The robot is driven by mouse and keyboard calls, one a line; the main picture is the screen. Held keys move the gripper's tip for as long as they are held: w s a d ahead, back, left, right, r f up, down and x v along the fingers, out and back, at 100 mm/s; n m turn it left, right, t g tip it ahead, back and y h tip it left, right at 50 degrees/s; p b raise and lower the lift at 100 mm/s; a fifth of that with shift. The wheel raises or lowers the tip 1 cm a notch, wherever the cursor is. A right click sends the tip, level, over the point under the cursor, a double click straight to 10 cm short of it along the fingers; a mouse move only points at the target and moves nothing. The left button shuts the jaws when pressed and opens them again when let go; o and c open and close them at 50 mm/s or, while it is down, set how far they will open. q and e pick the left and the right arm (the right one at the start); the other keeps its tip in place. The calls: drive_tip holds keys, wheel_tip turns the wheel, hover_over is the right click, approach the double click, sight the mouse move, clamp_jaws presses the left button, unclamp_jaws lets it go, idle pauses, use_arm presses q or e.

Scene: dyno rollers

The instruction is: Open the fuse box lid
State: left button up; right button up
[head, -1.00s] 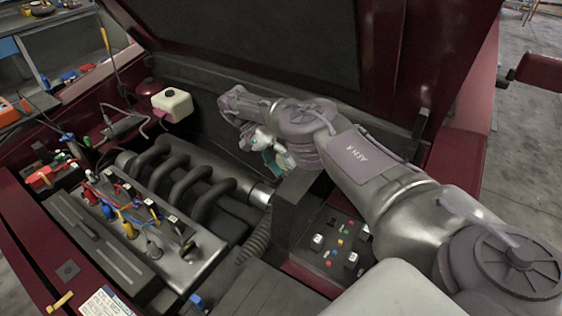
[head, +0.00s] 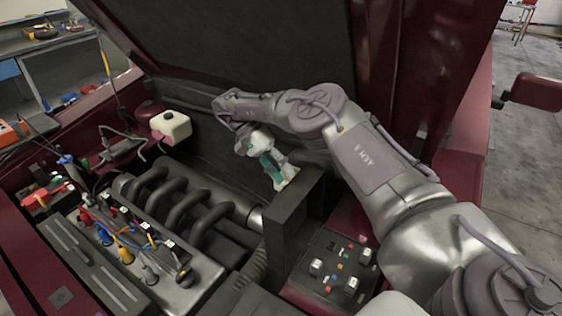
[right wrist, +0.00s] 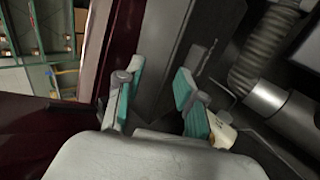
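The fuse box (head: 318,288) is at the lower middle of the head view, with several coloured fuses and relays exposed inside. Its dark lid (head: 286,225) stands raised, roughly upright, along the box's left side. My right gripper (head: 277,172), with teal finger pads, is just behind the lid's top edge, on the far side from the fuses. In the right wrist view the two fingers (right wrist: 155,105) are spread apart with nothing clearly gripped between them. I cannot tell whether a finger touches the lid. My left gripper is not in view.
The engine with curved dark pipes (head: 190,205) fills the bay left of the lid. A white reservoir (head: 171,127) stands behind it. The raised hood (head: 240,45) hangs above my right arm. A ribbed hose (head: 252,272) runs close to the lid.

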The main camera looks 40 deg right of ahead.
drive_tip(key=shift+r, duration=1.95)
